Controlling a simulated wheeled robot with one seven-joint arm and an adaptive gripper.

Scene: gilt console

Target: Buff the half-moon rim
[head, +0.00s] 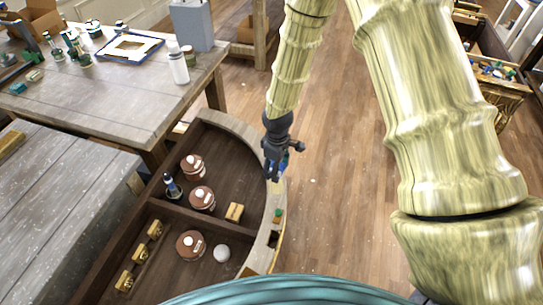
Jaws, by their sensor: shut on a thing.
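The half-moon console lies open-topped in the head view, with a pale curved rim (245,134) around a dark brown inside (233,169). My gripper (276,172) is at the right side of the curve, pointing down at the rim. It is shut on a small blue thing (284,162), mostly hidden by the fingers. A pale yellowish patch shows just below the fingertips at the rim. I cannot tell whether the held thing touches the rim.
Inside the console are several brown lidded pots (202,198), a dark bottle (173,186), a white ball (221,253), a small tan box (234,212) and gilt pieces (124,281). A small green item (277,213) sits on the rim. A cluttered workbench (130,95) stands at upper left.

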